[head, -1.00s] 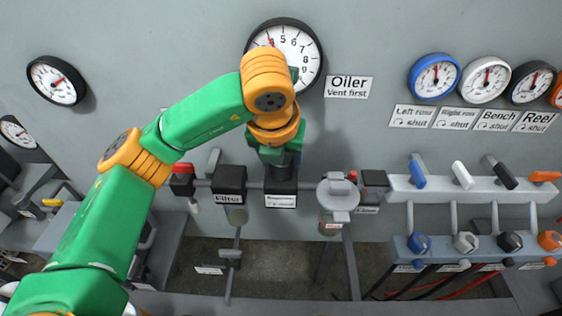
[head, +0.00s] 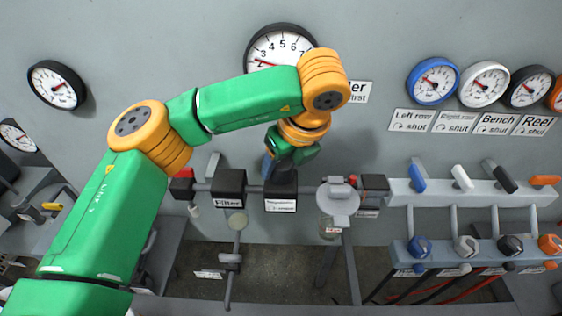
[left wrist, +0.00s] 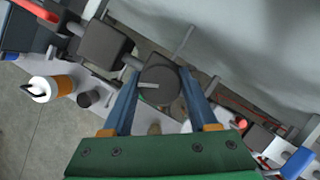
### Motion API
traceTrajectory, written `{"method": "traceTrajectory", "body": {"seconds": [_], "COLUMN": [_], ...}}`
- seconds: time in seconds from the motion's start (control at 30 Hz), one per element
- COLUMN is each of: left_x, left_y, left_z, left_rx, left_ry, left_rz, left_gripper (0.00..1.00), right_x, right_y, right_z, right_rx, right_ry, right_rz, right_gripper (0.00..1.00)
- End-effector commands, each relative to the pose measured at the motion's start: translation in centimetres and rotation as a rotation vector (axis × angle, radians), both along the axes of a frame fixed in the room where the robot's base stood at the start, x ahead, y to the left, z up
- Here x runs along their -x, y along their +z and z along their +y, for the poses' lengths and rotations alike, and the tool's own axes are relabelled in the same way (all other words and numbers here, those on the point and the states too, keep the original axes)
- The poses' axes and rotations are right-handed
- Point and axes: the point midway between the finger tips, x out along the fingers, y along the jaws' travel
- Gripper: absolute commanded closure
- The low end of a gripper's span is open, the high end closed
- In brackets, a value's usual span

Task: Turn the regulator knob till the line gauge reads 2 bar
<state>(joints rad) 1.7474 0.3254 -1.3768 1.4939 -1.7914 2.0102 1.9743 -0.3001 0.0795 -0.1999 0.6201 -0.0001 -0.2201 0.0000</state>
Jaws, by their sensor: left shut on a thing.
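The regulator (head: 281,200) is a dark block on the pipe, with a white label on its front. Its round dark knob (left wrist: 160,82) has a pale line on top. My left gripper (head: 278,172) comes down onto it from above, hiding the knob in the head view. In the left wrist view its blue fingers (left wrist: 158,98) stand on either side of the knob, shut on it. The large gauge (head: 275,45) above has a red needle pointing left, between about 2 and 3. My arm covers its lower right. My right gripper is out of view.
The filter (head: 229,190) stands left of the regulator, with a red-capped part (head: 182,186) beyond. A grey round-topped unit (head: 337,200) stands close on the right. Smaller gauges (head: 432,80) and coloured levers (head: 417,178) are farther right. My forearm partly covers the Oiler label (head: 358,92).

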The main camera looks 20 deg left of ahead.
Motion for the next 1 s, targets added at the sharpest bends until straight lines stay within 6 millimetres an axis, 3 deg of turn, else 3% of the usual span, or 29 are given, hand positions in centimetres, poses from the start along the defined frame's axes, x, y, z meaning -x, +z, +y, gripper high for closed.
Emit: {"method": "traceTrajectory", "body": {"seconds": [0.67,0.7,0.8,1.0], "left_x": [-0.03,-0.03,-0.02,-0.01], "left_y": [0.06,0.06,0.05,0.01], "left_z": [0.00,0.00,0.00,0.00], "left_rx": [0.001,0.001,0.001,0.001], "left_ry": [0.062,0.062,0.062,0.061], "left_rz": [-0.001,-0.001,-0.001,0.000], "left_gripper": [0.96,0.38,0.11,0.11], "right_x": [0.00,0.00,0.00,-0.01], "right_y": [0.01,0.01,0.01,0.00], "right_z": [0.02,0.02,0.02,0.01], "right_rx": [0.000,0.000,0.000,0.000], "right_ry": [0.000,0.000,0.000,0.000], "right_rz": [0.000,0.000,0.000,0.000], "right_gripper": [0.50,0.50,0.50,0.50]}}
